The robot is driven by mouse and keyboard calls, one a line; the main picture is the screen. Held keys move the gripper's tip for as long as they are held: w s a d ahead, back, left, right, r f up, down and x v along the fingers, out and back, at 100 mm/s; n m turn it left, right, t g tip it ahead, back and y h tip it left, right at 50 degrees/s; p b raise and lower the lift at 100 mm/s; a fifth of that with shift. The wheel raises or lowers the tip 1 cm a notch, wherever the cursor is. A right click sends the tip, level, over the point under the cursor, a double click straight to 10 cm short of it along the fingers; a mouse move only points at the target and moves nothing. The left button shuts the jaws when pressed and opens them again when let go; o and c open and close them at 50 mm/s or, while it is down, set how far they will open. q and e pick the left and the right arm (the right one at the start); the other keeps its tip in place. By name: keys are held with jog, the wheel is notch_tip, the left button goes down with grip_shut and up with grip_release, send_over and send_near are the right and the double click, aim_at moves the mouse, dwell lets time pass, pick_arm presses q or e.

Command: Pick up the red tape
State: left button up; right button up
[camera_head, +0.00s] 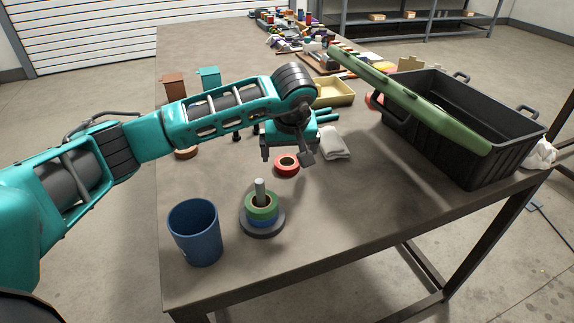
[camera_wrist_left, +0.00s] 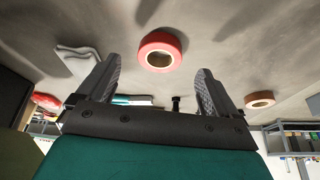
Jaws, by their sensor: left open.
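The red tape (camera_head: 287,164) is a ring lying flat on the table (camera_head: 350,215) near its middle. In the left wrist view, the red tape (camera_wrist_left: 160,51) shows beyond my fingertips, between their lines and apart from them. My left gripper (camera_head: 287,157) hangs above the table near the tape, its fingers parted and empty. Its two fingers also show in the left wrist view (camera_wrist_left: 159,78). My right gripper does not show.
A post stand (camera_head: 265,228) holding green and blue tape rolls and a blue cup (camera_head: 195,232) stand in front. A white cloth (camera_head: 333,142) lies right of the tape. A black crate (camera_head: 490,165) with a green bar (camera_head: 420,105) across it stands at right.

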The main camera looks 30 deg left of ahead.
aim_at(287, 158)
pick_arm(q)
jog(key=x, duration=0.4)
jog(key=shift+w+f, duration=0.1)
jog(key=shift+f, duration=0.05)
jog(key=c, duration=1)
